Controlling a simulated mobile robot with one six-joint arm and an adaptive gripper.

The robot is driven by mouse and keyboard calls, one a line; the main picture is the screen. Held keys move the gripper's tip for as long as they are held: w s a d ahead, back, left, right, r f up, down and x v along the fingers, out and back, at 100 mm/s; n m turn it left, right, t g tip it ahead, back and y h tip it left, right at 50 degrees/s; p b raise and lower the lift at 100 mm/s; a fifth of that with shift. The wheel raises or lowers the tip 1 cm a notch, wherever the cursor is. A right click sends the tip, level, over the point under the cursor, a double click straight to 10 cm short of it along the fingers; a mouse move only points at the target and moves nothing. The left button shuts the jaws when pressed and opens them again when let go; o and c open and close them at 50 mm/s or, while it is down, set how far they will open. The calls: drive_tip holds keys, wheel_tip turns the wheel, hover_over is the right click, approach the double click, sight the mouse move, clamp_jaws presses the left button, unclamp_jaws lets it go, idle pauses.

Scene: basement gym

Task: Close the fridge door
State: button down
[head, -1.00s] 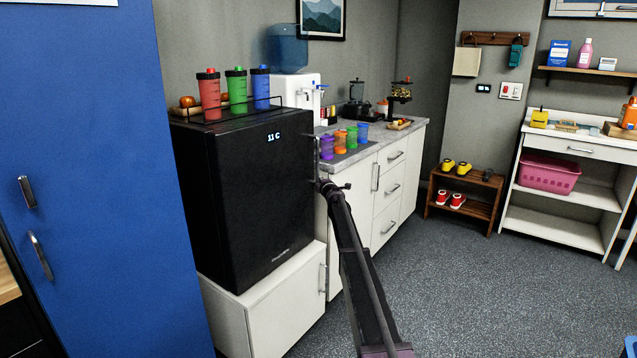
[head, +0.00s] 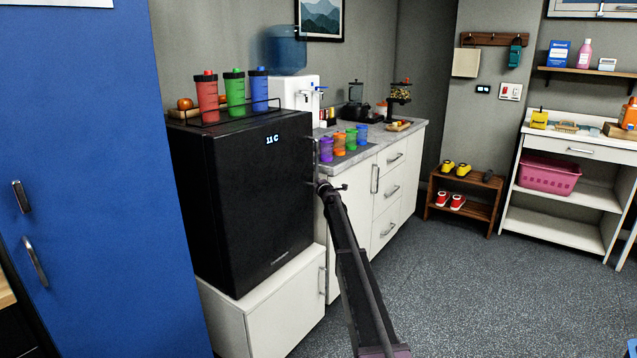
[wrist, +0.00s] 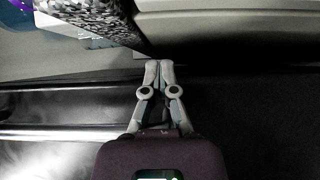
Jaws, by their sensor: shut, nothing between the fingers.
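The black fridge (head: 240,210) stands on a low white cabinet in the head view, with a lit 11 C display on its front. Its door front looks about flush with the body, and I see no clear gap or interior. A slim upright handle (head: 314,155) is at the front's right edge. My arm reaches up to that edge, and its end is small and dark there. In the wrist view my gripper (wrist: 159,65) is shut and empty, its fingertips together beside a broad dark surface. I cannot tell whether they touch it.
Red, green and blue bottles (head: 236,92) stand in a rack on the fridge. A counter (head: 362,148) with several coloured cups is just right of it. A tall blue locker (head: 95,180) is at left. The grey floor (head: 470,290) at right is clear.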

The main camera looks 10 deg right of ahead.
drive_tip(key=s+d, duration=0.9)
drive_tip(key=s, duration=0.1)
drive_tip(key=shift+s, duration=0.35)
idle(0.3)
drive_tip(key=s+a+f+m+g+h, duration=0.25)
drive_tip(key=s+m, duration=0.35)
drive_tip(key=s, duration=0.4)
drive_tip(key=s+a+f+m+g+h, duration=0.25)
drive_tip(key=s+f+m+g, duration=0.2)
drive_tip(key=s, duration=0.65)
drive_tip(key=s+a+f+m+g+h, duration=0.25)
drive_tip(key=s+m, duration=0.35)
drive_tip(key=s, duration=0.4)
drive_tip(key=s+a+f+m+g+y, duration=0.1)
drive_tip(key=s+a+f+g+y, duration=0.3)
drive_tip(key=s, duration=0.6)
drive_tip(key=s+a+f+g, duration=0.2)
drive_tip(key=s+a, duration=0.5)
drive_tip(key=s, duration=0.4)
drive_tip(key=s+a+f+m+g+y, duration=0.1)
drive_tip(key=s+a+f+g+y, duration=0.3)
drive_tip(key=s, duration=0.6)
wheel_tip(320, 180, up, 28)
drive_tip(key=a+t+h+p, duration=0.1)
drive_tip(key=p, duration=2.6)
drive_tip(key=shift+w+r, duration=0.15)
drive_tip(key=shift+w, duration=0.05)
